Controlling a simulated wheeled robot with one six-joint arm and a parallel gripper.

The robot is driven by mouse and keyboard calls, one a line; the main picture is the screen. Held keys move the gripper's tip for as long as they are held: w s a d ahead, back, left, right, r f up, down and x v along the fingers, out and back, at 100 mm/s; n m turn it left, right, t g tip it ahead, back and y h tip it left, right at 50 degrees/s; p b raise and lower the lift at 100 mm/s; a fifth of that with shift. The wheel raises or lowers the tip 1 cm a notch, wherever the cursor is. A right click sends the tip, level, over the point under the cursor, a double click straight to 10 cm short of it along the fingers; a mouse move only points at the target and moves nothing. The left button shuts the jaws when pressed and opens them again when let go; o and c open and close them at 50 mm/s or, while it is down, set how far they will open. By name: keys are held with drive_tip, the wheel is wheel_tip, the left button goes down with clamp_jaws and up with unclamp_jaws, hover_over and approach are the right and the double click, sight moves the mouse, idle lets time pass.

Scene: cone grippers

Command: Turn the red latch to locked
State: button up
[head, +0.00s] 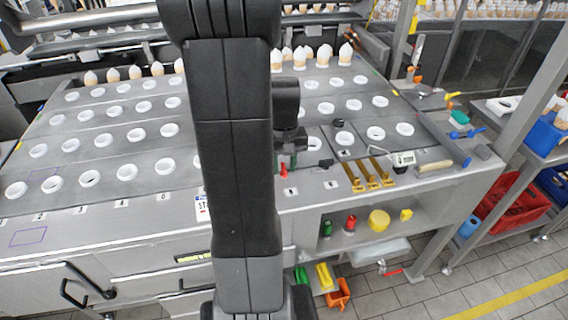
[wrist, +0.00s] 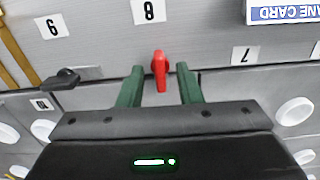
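The red latch (wrist: 159,68) is on the grey front edge of the table, just by the label 8 (wrist: 148,11). In the wrist view it points up and down the picture. In the head view a small part of it (head: 284,171) shows beside my arm. My gripper (wrist: 160,74) is open, with one green finger on each side of the latch and a visible gap on both sides. In the head view my gripper (head: 286,159) is mostly hidden behind my arm.
A black latch (wrist: 74,78) is at the left in the wrist view, and also shows in the head view (head: 326,163). White rings (head: 375,133) sit in rows on the table.

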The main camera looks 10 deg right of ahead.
sight(284, 167)
wheel_tip(284, 167, up, 14)
idle(0.6)
drive_tip(key=shift+f, duration=0.15)
wheel_tip(284, 167, down, 14)
drive_tip(key=shift+r, duration=0.1)
idle(0.4)
drive_tip(key=shift+r, duration=0.1)
